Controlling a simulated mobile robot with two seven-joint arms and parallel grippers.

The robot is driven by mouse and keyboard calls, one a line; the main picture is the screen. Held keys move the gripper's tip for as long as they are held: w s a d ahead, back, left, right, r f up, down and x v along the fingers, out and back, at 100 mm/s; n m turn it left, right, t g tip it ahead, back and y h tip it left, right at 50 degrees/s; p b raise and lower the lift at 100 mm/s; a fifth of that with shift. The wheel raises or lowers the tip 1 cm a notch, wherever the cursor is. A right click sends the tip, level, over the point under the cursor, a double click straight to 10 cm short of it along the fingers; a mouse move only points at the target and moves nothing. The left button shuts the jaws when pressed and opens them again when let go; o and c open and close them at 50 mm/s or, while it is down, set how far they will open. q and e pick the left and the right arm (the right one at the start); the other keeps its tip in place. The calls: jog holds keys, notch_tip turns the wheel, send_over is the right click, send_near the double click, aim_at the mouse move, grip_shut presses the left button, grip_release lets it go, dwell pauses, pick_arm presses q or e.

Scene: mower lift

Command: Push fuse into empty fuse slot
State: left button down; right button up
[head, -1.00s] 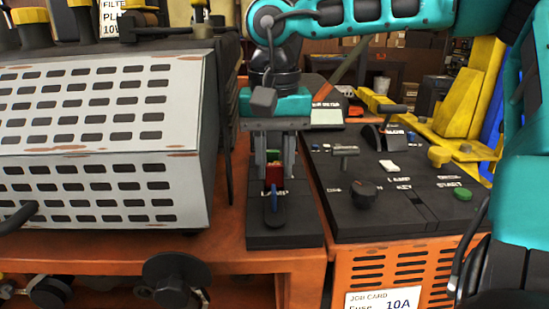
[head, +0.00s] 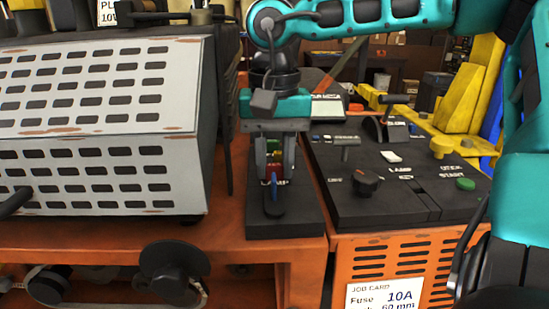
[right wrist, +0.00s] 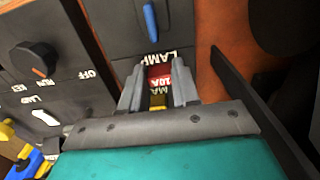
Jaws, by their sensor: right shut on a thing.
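A red fuse (right wrist: 159,76) marked 10A sits between the fingertips of my right gripper (right wrist: 159,68), beside the LAMP label. In the head view the red fuse (head: 274,171) shows low between the fingers of the right gripper (head: 274,177), which is shut on it. The fingers point down at the black fuse block (head: 285,218). A yellow piece (right wrist: 158,100) shows behind the fuse, and green shows farther back. The fingers and fuse hide the slot, so I cannot tell how deep the fuse sits. My left gripper is not in view.
A slotted pale cover (head: 90,130) is close on the left. The black control panel (head: 410,195) with knobs is on the right. A job card (head: 384,296) reads Fuse 10A.

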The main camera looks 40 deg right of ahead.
jog(key=o, duration=1.1)
notch_tip(320, 180, up, 13)
jog(key=shift+f+p, duration=0.1)
jog(key=shift+p, duration=0.85)
